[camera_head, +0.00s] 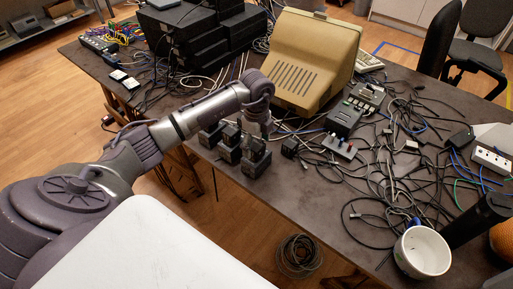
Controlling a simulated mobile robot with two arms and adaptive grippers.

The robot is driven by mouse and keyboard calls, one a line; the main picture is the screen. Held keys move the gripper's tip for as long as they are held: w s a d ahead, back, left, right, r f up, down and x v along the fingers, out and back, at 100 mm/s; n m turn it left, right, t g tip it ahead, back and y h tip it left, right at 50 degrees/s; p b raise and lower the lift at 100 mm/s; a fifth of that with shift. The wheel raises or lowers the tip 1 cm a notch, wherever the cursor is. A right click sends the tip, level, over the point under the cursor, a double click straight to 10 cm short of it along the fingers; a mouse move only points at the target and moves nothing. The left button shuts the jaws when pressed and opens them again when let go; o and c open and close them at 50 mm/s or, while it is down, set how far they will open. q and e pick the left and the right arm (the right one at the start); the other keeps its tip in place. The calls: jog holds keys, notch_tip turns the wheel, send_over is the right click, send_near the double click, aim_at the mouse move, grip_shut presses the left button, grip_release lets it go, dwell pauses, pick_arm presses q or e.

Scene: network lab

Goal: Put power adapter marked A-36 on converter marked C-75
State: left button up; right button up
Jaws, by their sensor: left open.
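Several small black blocks that look like power adapters stand in a group (254,160) near the table's front left edge. Their markings are too small to read, so I cannot tell which is A-36. My left gripper (262,132) is open and points down just behind this group; I cannot tell whether it touches a block. A dark box (343,119) and a grey box with connectors (367,96) stand right of the gripper. Either may be a converter, but no C-75 marking is readable. My right gripper is not in view.
A beige monitor (312,60) stands behind the gripper. Tangled cables cover the table's right half. The table's front middle (285,190) is mostly bare.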

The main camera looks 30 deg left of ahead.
aim_at(257, 144)
pick_arm(q)
notch_tip(257, 144, up, 10)
jog(key=b, duration=0.1)
jog(key=shift+d, duration=0.1)
dwell(0.5)
